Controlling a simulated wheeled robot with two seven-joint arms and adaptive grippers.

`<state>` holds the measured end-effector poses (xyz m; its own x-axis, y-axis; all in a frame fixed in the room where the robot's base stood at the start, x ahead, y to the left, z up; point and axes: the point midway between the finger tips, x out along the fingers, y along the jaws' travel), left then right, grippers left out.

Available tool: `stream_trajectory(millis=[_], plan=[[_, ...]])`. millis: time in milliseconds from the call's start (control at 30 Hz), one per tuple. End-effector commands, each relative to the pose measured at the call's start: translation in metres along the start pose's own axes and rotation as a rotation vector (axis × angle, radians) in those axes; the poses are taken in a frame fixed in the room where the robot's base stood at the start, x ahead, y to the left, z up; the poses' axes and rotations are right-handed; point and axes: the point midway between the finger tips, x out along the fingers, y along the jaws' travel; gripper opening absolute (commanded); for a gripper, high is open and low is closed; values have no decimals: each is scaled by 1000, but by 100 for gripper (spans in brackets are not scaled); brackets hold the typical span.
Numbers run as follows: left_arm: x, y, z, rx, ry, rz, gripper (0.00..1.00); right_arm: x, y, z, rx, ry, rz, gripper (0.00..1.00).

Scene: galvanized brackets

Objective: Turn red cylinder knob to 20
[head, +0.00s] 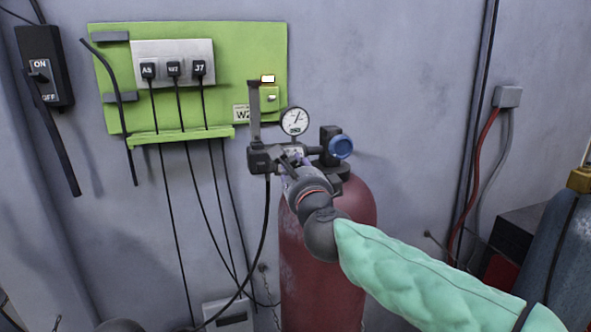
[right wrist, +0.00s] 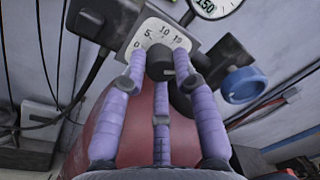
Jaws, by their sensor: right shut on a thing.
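The red cylinder (head: 328,262) stands against the wall with a regulator on top. The regulator's dark knob (right wrist: 160,62) sits in front of a white dial plate (right wrist: 150,34) with numbers 0, 5, 10 and another, partly covered by fingers. A light mark shows on the knob, but I cannot tell which number it points to. My right gripper (right wrist: 160,82) has its purple fingers closed around the knob. In the head view the right gripper (head: 291,172) reaches the regulator from the lower right and hides the knob. My left gripper is not in view.
A round gauge (head: 295,121) sits above the regulator, and a blue valve knob (head: 341,146) is to its right. A green panel (head: 262,50) with plugs and hanging cables is at left. A black ON/OFF switch box (head: 40,60) is far left. A blue cylinder (head: 565,235) stands at right.

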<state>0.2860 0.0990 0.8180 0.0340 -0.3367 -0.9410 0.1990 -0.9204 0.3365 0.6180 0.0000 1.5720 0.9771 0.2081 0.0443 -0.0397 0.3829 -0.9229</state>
Motion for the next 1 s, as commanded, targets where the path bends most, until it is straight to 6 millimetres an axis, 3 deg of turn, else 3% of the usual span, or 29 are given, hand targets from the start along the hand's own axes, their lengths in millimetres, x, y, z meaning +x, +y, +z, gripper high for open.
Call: stream_trajectory(millis=[633,667,733,1000], plan=[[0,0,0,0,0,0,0,0,-1,-1,50,6,2,0],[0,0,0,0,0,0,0,0,-1,-1,49,6,2,35],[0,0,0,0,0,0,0,0,-1,-1,49,6,2,53],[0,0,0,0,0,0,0,0,0,0,48,5,4,53]])
